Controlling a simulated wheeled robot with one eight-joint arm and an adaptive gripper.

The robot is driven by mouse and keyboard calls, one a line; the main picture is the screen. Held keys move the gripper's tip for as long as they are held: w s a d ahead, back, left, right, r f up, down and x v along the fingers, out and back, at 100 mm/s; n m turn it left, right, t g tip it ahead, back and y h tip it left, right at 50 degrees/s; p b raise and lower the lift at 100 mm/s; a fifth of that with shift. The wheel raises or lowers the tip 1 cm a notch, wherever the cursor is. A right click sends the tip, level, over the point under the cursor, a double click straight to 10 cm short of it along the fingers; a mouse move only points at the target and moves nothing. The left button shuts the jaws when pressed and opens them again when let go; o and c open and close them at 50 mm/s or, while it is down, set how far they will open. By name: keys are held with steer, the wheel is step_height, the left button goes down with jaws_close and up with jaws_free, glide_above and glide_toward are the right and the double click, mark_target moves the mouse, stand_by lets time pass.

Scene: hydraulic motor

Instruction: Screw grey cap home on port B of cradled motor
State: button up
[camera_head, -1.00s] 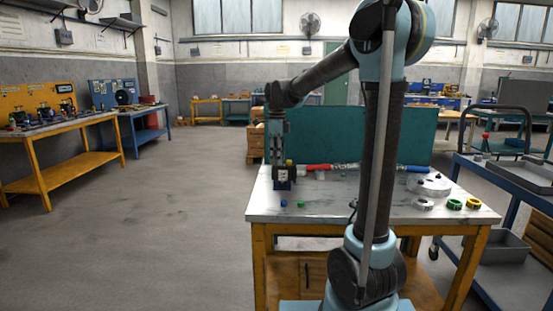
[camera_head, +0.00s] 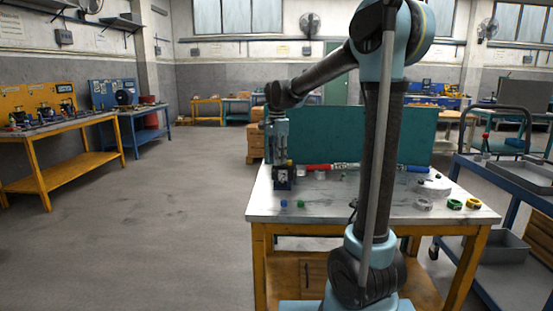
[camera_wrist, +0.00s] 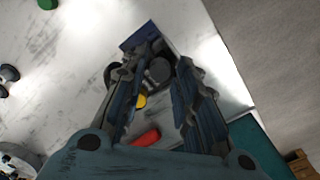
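The dark motor (camera_head: 284,177) sits in its blue cradle (camera_head: 283,187) at the left end of the workbench. In the wrist view the cradle (camera_wrist: 137,37) shows beyond the fingertips. My gripper (camera_head: 277,158) is directly over the motor, pointing down. In the wrist view my gripper (camera_wrist: 166,62) has its two fingers on either side of a dark grey round part (camera_wrist: 159,70) at the motor. I cannot tell whether this is the grey cap or part of the motor, or whether the fingers touch it. A yellow part (camera_wrist: 140,101) lies beside it. Port B is not distinguishable.
A blue cap (camera_head: 284,203) and a green cap (camera_head: 300,204) lie on the workbench (camera_head: 340,211) in front of the cradle. A red-handled tool (camera_head: 319,167) lies behind, right of the motor. Rings (camera_head: 455,204) and a pale round part (camera_head: 432,187) are at the right.

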steer(key=shift+n, duration=0.4)
jaws_close()
steer(key=m, duration=0.4)
steer(key=shift+m, duration=0.9)
